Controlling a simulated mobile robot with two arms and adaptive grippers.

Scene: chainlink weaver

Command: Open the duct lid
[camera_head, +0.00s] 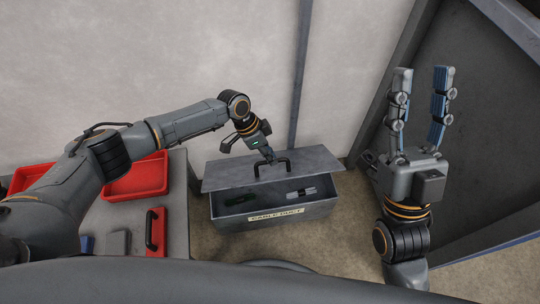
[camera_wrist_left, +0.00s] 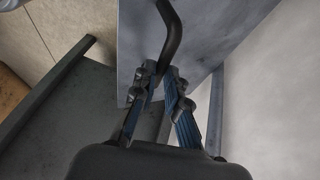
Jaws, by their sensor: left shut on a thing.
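The duct (camera_head: 277,218) is a grey box on the floor with a "CABLE DUCT" label on its front. Its grey lid (camera_head: 226,176) is raised at the front and tilted, so the inside shows below it. A dark handle (camera_head: 272,162) stands on the lid. My left gripper (camera_head: 268,155) is shut on the handle; the left wrist view shows its fingers (camera_wrist_left: 162,85) closed at the end of the dark bar (camera_wrist_left: 172,35). My right gripper (camera_head: 420,98) is open and empty, fingers pointing up, well right of the duct.
Inside the duct lie a dark green item (camera_head: 240,198) and a light grey item (camera_head: 301,193). A grey table (camera_head: 175,215) at left holds a red tray (camera_head: 137,180) and a red-and-black item (camera_head: 156,232). A large dark panel (camera_head: 480,150) leans at right.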

